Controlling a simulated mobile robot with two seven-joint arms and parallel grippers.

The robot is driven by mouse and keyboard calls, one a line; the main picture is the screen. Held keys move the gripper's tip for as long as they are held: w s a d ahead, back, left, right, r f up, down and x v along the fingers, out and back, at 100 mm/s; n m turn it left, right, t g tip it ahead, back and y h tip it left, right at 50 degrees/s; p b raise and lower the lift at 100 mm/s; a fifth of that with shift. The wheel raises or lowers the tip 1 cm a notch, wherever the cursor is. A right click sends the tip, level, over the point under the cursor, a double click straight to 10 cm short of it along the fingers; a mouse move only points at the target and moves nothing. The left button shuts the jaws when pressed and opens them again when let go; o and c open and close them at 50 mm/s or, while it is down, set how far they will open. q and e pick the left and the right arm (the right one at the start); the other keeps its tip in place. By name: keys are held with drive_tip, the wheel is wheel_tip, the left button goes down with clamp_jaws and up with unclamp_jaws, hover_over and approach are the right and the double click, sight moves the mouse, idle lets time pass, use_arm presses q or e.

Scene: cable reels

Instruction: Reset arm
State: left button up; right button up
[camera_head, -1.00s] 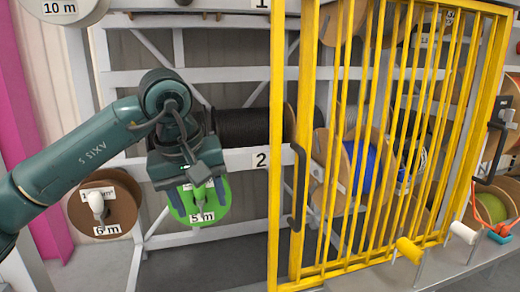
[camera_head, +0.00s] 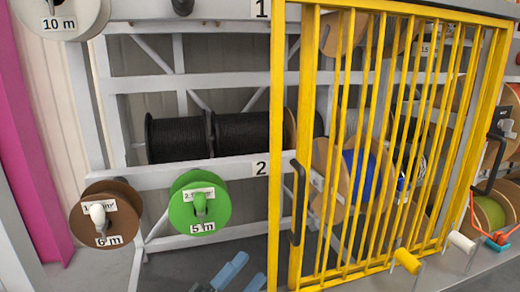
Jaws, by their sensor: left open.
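My left gripper (camera_head: 245,276) shows only as two blue-grey fingertips at the bottom edge of the head view. The fingers are apart with nothing seen between them. The rest of that gripper and its arm are out of the frame. The fingertips are below the green reel (camera_head: 186,222), which bears a "5 m" label, and appear clear of it. My right gripper is not in view.
A brown "6 m" reel (camera_head: 84,227) hangs left of the green one. Black cable reels (camera_head: 180,138) sit on the grey rack behind. A yellow barred gate (camera_head: 284,225) with a black handle (camera_head: 298,200) stands on the right. A white "10 m" reel (camera_head: 88,15) is top left.

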use_arm(q)
drive_tip(key=s+a+f+n+y, duration=0.2)
drive_tip(key=a+f+n+y, duration=0.4)
drive_tip(key=f+n+y, duration=0.5)
drive_tip(key=s+a+f+n+g+y, duration=0.1)
drive_tip(key=s+a+f+n+g, duration=0.1)
drive_tip(key=s+f+n, duration=0.3)
drive_tip(key=s+a+f+n+g+y+p, duration=0.1)
drive_tip(key=s+a+f+n+g, duration=0.2)
drive_tip(key=s+f+n, duration=0.3)
wheel_tip(320, 180, down, 4)
drive_tip(key=shift+s+a+r+g, duration=0.15)
drive_tip(key=shift+s+a+g, duration=0.2)
drive_tip(key=shift+s, duration=0.3)
